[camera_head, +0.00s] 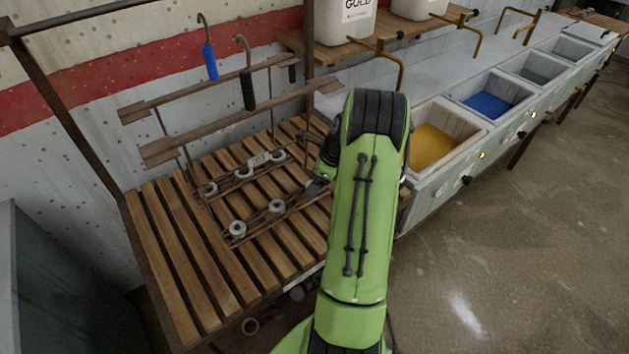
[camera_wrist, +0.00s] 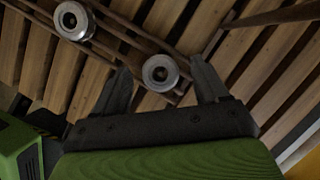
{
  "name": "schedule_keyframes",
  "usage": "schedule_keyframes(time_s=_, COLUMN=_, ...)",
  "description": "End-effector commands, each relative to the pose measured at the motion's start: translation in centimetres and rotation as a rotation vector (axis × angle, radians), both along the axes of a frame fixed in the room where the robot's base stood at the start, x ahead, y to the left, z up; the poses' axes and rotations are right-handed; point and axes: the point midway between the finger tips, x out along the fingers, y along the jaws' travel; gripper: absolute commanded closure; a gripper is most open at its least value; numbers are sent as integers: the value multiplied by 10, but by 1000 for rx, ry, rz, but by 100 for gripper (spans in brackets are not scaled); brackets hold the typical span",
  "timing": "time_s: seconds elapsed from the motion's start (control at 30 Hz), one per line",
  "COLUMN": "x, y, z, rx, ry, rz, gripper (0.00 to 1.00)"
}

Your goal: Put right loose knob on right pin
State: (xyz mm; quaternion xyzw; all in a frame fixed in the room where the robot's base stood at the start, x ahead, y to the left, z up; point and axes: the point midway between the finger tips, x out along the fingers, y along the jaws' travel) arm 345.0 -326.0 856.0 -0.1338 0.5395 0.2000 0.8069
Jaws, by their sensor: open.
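Several pale ring-shaped knobs sit on a low rack on the slatted table. The front right knob (camera_head: 277,206) and front left knob (camera_head: 238,228) are by the front rail; three more, including one at the back right (camera_head: 278,157), are by the rear rail. I cannot make out the right pin. My gripper (camera_wrist: 163,84) is open and empty. In the wrist view, one knob (camera_wrist: 160,72) appears between its fingertips, apart from both; another knob (camera_wrist: 74,20) is at upper left. In the head view my gripper is right of the front right knob, partly hidden by my arm.
Two raised wooden rails (camera_head: 240,118) stand over the rack's back, with a blue-handled hook (camera_head: 210,60) and a black-handled hook (camera_head: 248,90) hanging there. A dye sink counter (camera_head: 455,130) is at right. Bare slats (camera_head: 170,260) lie left of the rack.

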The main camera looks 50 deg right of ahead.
Motion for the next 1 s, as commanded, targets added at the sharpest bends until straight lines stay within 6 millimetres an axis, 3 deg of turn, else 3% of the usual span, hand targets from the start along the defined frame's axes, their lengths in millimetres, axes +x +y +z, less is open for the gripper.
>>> schedule_keyframes(time_s=0.17, x=-3, y=-2, z=9, rx=-1, ry=-1, rz=-2, gripper=27)
schedule_keyframes(time_s=0.5, x=-33, y=-19, z=95, rx=-5, ry=-2, rz=-3, gripper=27)
schedule_keyframes(time_s=0.7, x=-48, y=-26, z=136, rx=-2, ry=-2, rz=-2, gripper=27)
schedule_keyframes(time_s=1.0, x=-54, y=-28, z=146, rx=0, ry=0, rz=0, gripper=27)
